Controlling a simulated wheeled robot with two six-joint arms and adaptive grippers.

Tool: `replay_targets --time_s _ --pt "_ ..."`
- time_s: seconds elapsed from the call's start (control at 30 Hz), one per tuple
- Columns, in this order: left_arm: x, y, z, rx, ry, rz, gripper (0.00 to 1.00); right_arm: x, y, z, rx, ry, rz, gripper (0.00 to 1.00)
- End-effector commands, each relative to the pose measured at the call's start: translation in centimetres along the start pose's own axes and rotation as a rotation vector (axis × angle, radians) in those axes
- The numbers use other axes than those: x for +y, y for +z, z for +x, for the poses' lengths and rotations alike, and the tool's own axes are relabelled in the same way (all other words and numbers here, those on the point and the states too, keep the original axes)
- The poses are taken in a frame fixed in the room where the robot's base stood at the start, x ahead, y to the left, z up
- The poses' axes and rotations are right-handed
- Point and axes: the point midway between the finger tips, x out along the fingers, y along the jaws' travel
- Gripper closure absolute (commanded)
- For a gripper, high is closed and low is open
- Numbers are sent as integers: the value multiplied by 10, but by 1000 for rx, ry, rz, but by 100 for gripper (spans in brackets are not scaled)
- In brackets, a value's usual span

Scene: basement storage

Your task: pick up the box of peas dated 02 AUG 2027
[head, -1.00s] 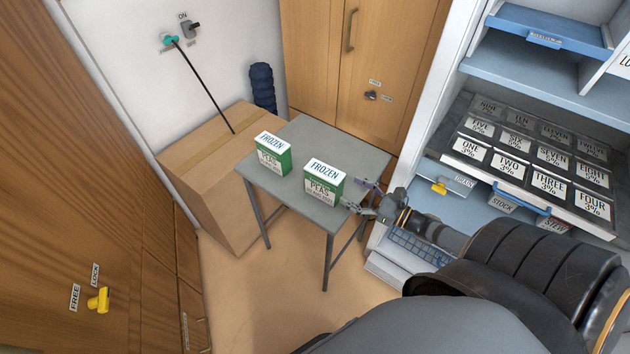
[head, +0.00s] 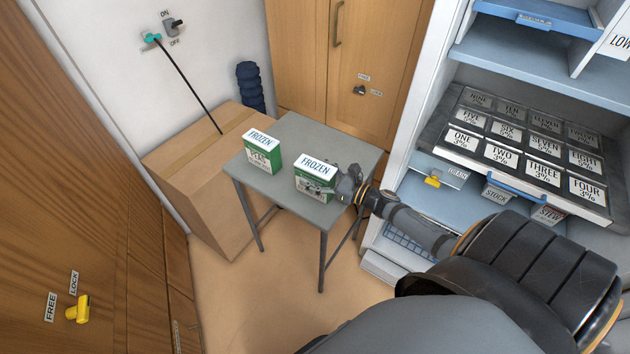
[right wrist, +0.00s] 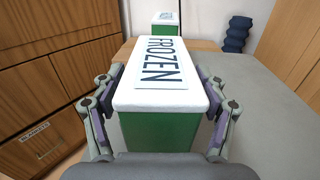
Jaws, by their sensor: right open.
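Two green and white boxes of peas with FROZEN on their tops stand upright on a small grey table (head: 290,134). The nearer right box (head: 316,170) also fills the middle of the right wrist view (right wrist: 158,85). The farther left box (head: 262,150) shows at the top of the right wrist view (right wrist: 165,18). My right gripper (head: 328,186) is open at the right box, with its fingers (right wrist: 160,100) on either side of it. The date print on both boxes is too small to read, and the gripper partly covers the right box's front. My left gripper is not in view.
A large cardboard box (head: 195,150) stands behind and left of the table. A dark blue ribbed roll (head: 250,88) is behind it. A shelf unit at right holds a tray of numbered cards (head: 520,150). Wooden cabinets (head: 350,60) stand behind the table.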

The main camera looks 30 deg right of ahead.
Motion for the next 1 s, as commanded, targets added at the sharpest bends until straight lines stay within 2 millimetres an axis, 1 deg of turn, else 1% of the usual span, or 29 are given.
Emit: replay_targets --time_s 0.17,0.27,0.7,0.73,1.0 --pt "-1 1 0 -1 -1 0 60 0 0 0 1 0 0 26" --pt "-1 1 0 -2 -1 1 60 0 0 0 1 0 0 39" --pt "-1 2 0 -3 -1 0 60 0 0 0 1 0 0 98" --pt "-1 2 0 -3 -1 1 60 0 0 0 1 0 0 100" --pt "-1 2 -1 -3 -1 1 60 0 2 0 -1 2 -1 100"
